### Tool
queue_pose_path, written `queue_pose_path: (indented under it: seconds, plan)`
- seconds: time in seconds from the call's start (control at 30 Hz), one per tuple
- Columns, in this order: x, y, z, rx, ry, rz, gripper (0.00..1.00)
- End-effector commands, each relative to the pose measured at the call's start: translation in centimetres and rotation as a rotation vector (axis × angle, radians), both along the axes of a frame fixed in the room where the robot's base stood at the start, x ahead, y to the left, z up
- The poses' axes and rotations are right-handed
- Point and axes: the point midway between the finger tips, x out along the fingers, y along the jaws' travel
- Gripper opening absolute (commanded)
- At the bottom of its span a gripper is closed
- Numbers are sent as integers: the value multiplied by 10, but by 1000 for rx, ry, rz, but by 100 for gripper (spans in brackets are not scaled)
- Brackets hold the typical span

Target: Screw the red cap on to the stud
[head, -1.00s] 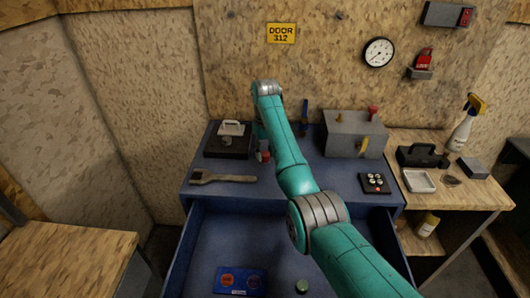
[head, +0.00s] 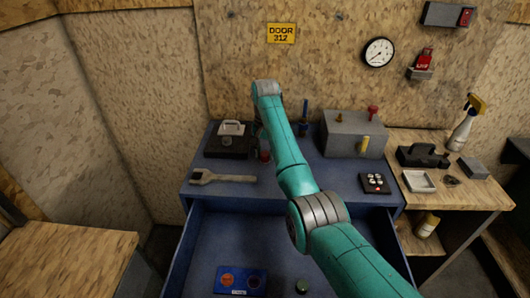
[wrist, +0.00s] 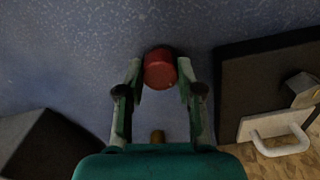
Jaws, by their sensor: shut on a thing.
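The red cap (wrist: 160,70) is a short round cylinder. In the wrist view it sits between the fingertips of my gripper (wrist: 160,80), which is shut on it. In the head view the red cap (head: 265,155) shows as a small red patch beside my arm, over the blue bench top; most of my gripper is hidden there. I cannot tell whether the cap touches anything below.
A black box with a white handle (head: 231,129) stands left of my gripper. A brush (head: 222,177) lies in front of it. A grey box (head: 353,135) with a yellow lever (head: 365,143) stands right. The blue drawer (head: 200,240) is open in front.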

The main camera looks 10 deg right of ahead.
Motion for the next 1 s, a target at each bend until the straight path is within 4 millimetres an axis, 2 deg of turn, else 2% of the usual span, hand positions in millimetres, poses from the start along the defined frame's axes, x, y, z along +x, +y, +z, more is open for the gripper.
queue_pose_path:
  seconds: [0.7,0.83,1.0]
  plan:
    - [0,0,0,-2,0,-810,0]
    - [0,0,0,-2,0,-912,0]
    - [0,0,0,-2,0,-944,0]
